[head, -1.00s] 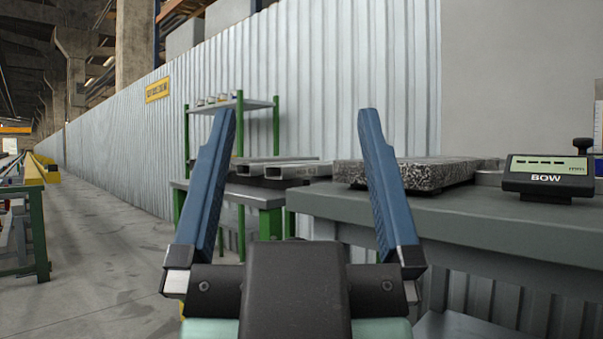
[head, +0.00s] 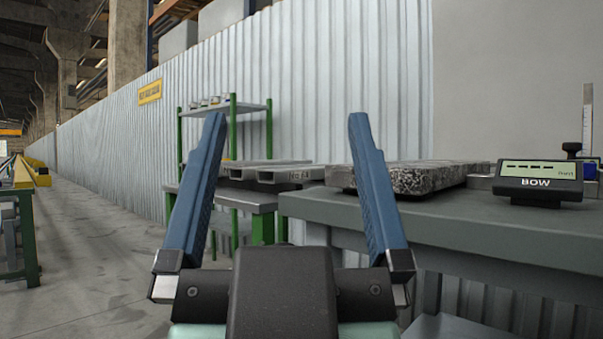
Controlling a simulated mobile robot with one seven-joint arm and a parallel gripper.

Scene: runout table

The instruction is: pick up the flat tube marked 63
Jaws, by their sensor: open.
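Two grey flat tubes lie side by side on the grey-topped green bench in the middle distance. The nearer tube (head: 285,174) has small dark marking on its side that seems to read 63, though it is blurred. The other tube (head: 232,165) lies to its left and a little behind, partly hidden by my left finger. My gripper (head: 287,115) is open and empty, its two blue fingers spread wide and pointing up in the picture. The tubes show between the fingers, well beyond them and not touched.
A dark grey table (head: 470,225) fills the right, bearing a speckled granite block (head: 425,176) and a BOW display (head: 540,182). A green-framed shelf (head: 240,107) stands behind the bench (head: 262,200). A corrugated wall (head: 300,90) runs behind. The floor (head: 100,240) at left is clear.

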